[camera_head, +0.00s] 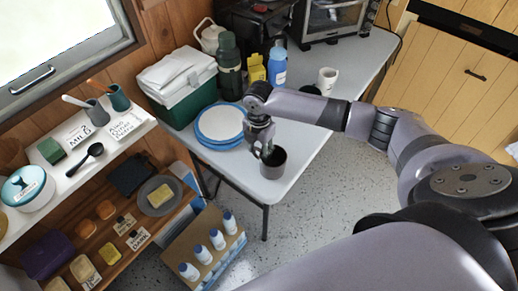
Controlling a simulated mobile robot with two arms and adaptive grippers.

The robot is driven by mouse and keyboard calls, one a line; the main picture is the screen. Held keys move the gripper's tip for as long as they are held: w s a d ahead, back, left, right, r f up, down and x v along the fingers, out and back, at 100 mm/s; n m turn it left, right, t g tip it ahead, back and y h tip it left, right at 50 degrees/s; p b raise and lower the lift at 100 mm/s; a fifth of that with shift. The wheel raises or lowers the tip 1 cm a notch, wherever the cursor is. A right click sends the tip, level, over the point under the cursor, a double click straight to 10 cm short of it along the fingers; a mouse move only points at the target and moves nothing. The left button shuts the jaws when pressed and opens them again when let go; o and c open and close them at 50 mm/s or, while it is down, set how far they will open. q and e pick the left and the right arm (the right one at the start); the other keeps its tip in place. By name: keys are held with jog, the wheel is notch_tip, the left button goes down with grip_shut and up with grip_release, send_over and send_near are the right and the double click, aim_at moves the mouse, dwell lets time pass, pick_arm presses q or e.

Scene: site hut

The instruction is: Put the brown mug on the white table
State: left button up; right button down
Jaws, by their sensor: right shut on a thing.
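The brown mug (273,164), dark greyish-brown in this light, is upright at the near corner of the white table (305,143). My right gripper (267,152) points down at the mug's far-left rim and is shut on it. I cannot tell whether the mug's base touches the tabletop or hangs just above it. The gripper partly hides the mug's rim. My left gripper is not in view.
Blue-rimmed plates (221,122) are stacked left of the mug. A green cool box (180,92), a green flask (229,60), a blue bottle (277,66) and a white mug (327,80) stand farther back. A box of white bottles (204,245) is on the floor.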

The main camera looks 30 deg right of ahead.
jog(key=c, duration=1)
grip_release()
notch_tip(320, 180, up, 12)
jog(key=shift+r+b, duration=0.1)
jog(key=shift+b, duration=0.2)
